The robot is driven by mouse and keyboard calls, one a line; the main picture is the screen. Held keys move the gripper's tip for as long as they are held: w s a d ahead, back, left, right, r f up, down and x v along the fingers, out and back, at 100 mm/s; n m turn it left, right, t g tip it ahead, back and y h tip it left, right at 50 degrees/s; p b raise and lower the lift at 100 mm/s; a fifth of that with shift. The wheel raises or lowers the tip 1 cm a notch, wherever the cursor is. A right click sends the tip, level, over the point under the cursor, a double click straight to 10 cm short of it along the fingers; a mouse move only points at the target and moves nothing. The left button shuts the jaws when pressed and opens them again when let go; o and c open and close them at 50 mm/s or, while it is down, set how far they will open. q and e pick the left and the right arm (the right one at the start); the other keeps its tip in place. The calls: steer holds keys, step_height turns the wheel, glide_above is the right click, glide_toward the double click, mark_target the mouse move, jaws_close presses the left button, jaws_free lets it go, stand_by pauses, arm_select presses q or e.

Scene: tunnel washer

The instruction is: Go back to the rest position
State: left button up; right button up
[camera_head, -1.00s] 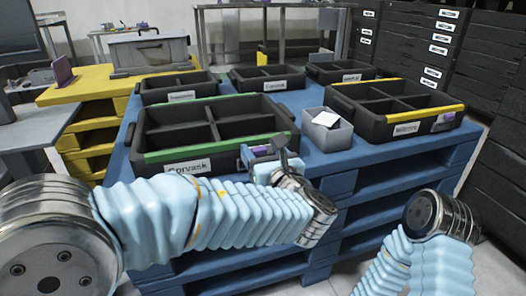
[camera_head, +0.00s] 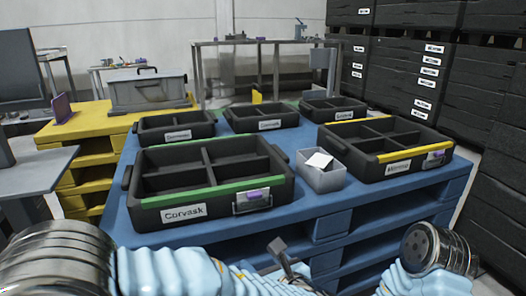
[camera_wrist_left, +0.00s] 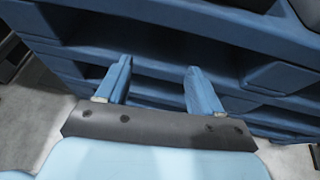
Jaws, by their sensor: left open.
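My left gripper (camera_wrist_left: 160,86) is open, and nothing shows between its two blue fingers in the left wrist view. It points toward the side of the blue pallet stack (camera_wrist_left: 150,50). In the head view, a small dark part of the left gripper (camera_head: 282,252) shows in front of the pallet's near edge, below and apart from the green-edged black crate. My left arm runs along the bottom of the picture. A link of my right arm is at the lower right, and the right gripper is outside the picture.
The green-edged crate (camera_head: 168,217) labelled Corvask, a grey bin (camera_head: 325,180) and a yellow-edged crate (camera_head: 408,154) stand on the blue pallets, with smaller black crates behind. A yellow pallet (camera_head: 85,128) is at left. Stacked black boxes (camera_head: 484,195) stand at right.

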arm_select(q)
steer(key=s+a+f+n+g+h+p, duration=0.3)
steer(key=s+a+f+n, duration=0.1)
steer(key=f+n, duration=0.5)
steer(key=s+a+f+n+g+h+p, duration=0.3)
steer(key=s+a+f+n+g, duration=0.1)
steer(key=f+n, duration=0.6)
steer(key=s+a+f+n+g+h+p, duration=0.3)
steer(key=f+n, duration=0.7)
steer(key=n, duration=0.4)
steer(key=shift+s+a+g+h, duration=0.4)
steer(key=shift+a+g, duration=0.3)
steer(key=shift+a, duration=0.35)
